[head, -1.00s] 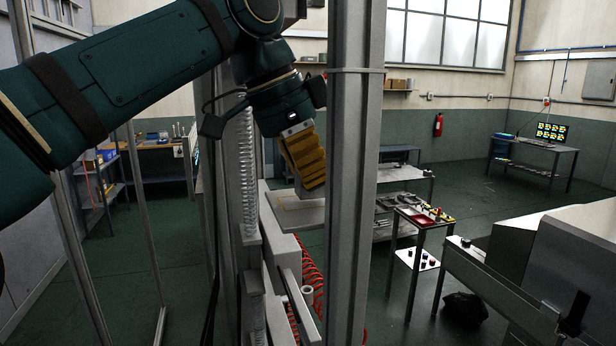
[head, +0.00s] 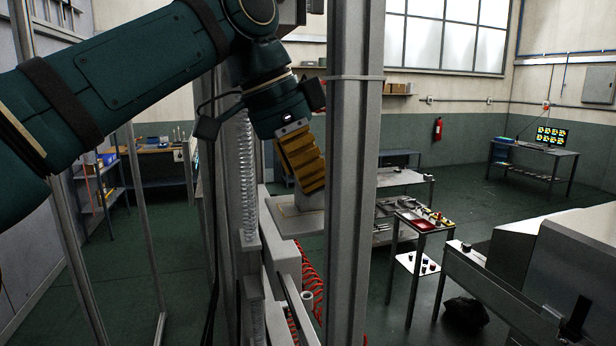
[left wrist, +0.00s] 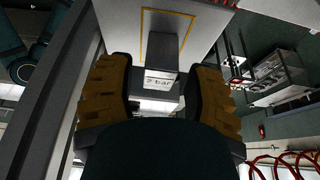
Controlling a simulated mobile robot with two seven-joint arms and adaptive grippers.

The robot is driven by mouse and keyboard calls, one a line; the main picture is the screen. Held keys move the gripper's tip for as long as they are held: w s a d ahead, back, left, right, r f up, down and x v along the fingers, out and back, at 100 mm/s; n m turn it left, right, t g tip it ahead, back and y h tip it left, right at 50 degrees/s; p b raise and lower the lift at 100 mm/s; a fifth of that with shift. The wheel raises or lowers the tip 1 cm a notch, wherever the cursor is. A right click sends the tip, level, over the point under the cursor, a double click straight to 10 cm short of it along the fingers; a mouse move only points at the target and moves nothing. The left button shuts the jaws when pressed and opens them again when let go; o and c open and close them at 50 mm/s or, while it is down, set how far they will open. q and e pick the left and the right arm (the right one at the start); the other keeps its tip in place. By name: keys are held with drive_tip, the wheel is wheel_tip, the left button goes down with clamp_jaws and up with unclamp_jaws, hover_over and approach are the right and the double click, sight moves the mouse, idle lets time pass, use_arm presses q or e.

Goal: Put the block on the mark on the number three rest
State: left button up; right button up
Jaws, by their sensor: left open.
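The block (left wrist: 164,50) is grey and stands on a pale plate with an orange outlined mark (left wrist: 143,28). The outline shows around its far part; the near side is hidden. A white label (left wrist: 158,80), seeming to read "2 bar", shows at its near end. My left gripper (left wrist: 158,95) is open, with one ochre ridged finger on each side of the block and gaps visible. In the head view, the left gripper (head: 303,165) points down over the block (head: 309,199) and the plate (head: 285,222). No rest number is readable. My right gripper is out of view.
A grey upright post (head: 353,170) stands just right of the gripper. Red coiled hoses (head: 311,275) hang below the plate. A small table with a red tray (head: 415,222) and a large grey machine (head: 575,260) stand to the right.

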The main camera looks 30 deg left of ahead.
use_arm(q)
drive_tip(key=v, duration=0.6)
drive_tip(key=shift+p, duration=0.4)
drive_tip(key=shift+s+r, duration=0.1)
